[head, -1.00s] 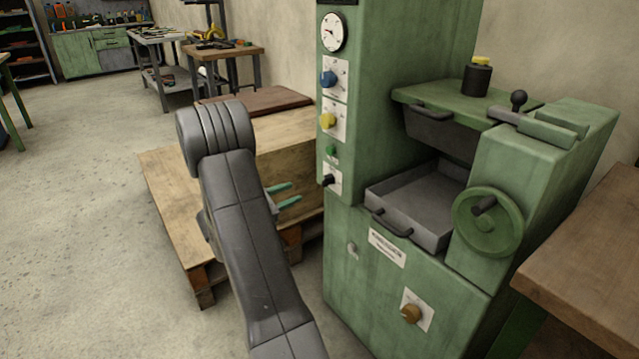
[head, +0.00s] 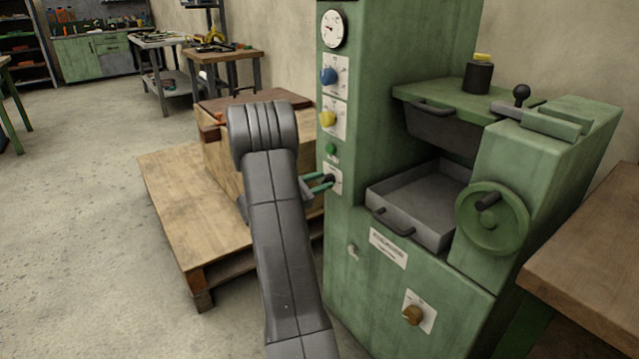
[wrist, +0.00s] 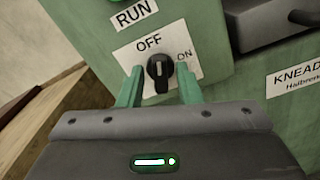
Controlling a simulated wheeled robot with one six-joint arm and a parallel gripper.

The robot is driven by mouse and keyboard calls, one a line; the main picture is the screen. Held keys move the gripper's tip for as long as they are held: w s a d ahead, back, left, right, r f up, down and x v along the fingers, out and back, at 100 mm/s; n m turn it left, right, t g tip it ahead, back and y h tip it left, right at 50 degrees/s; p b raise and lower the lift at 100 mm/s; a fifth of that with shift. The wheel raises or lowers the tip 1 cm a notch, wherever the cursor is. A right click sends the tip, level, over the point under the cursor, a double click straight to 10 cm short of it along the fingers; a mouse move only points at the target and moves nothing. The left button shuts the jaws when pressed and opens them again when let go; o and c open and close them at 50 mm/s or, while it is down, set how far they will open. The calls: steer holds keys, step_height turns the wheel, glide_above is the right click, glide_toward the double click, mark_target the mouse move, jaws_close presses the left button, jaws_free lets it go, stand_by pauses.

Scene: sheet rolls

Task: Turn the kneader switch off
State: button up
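The kneader switch (wrist: 158,70) is a small black rotary knob on a white plate (wrist: 127,57) marked OFF and ON. In the wrist view its grip stands near upright, its top toward the gap between the two words, nearer OFF. My gripper (wrist: 159,82) is open, with one green finger on each side of the knob and a gap on both sides. In the head view my gripper (head: 326,183) is at the lowest plate on the green machine's (head: 350,220) control column, and its fingers partly hide the knob.
Above the switch are a green button (head: 331,149), a yellow knob (head: 328,118), a blue knob (head: 328,76) and a gauge (head: 333,29). A grey tray (head: 425,205) and handwheel (head: 492,218) lie to the right. A wooden pallet (head: 170,210) stands left.

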jaws_close()
steer(key=shift+r+n+p, duration=0.2)
steer(key=shift+n+p, duration=0.1)
steer(key=shift+p, duration=0.25)
steer(key=shift+r+n+p, duration=0.1)
steer(key=shift+n+p, duration=0.7)
steer(key=shift+p, duration=0.3)
steer(key=shift+n+p, duration=0.7)
steer(key=shift+f+n, duration=0.3)
steer(key=shift+o, duration=1)
jaws_free()
steer(key=p+v, duration=0.2)
steer(key=v, duration=1.1)
steer(key=shift+s+a, duration=0.2)
steer(key=shift+a, duration=0.2)
